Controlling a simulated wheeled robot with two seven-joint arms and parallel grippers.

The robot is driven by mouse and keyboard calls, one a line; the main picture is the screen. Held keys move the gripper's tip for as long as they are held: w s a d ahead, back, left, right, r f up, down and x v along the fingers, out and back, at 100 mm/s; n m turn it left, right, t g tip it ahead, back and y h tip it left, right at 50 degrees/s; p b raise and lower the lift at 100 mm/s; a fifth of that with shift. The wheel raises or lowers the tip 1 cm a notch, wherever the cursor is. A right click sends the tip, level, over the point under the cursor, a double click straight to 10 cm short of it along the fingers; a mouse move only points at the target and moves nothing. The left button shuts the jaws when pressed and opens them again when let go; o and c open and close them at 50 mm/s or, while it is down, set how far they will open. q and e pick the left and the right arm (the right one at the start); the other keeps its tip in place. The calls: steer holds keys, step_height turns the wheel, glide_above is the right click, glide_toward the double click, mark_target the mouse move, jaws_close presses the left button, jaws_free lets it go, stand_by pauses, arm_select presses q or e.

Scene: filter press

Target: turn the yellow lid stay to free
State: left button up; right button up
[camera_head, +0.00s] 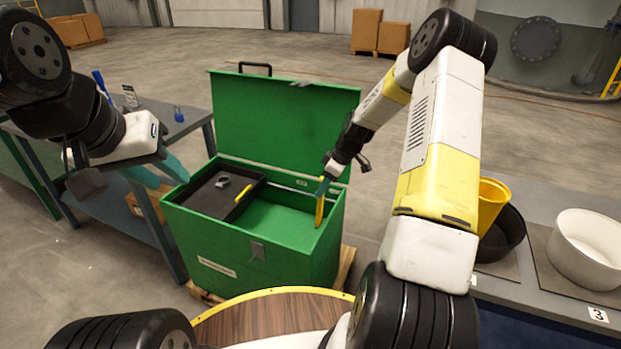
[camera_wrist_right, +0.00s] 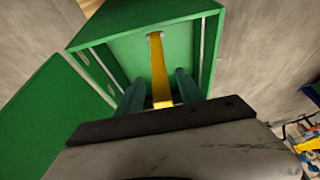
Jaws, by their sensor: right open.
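The yellow lid stay (camera_head: 320,208) stands upright at the right end of the open green chest (camera_head: 250,249). In the right wrist view, the stay (camera_wrist_right: 158,70) runs from the chest's end wall toward my gripper. My right gripper (camera_head: 323,186) is open at the stay's upper part. Its two teal fingers lie on either side of the stay, with gaps visible.
The chest's green lid (camera_head: 287,123) stands raised behind it. A black tray (camera_head: 212,199) with a grey part sits in the chest's left half. A grey workbench (camera_head: 180,128) is at left. A yellow bucket (camera_head: 490,207) and white bowl (camera_head: 588,249) are at right.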

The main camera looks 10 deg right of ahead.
mark_target(320, 203)
steer(key=shift+x, duration=1.4)
jaws_close()
stand_by(0.4)
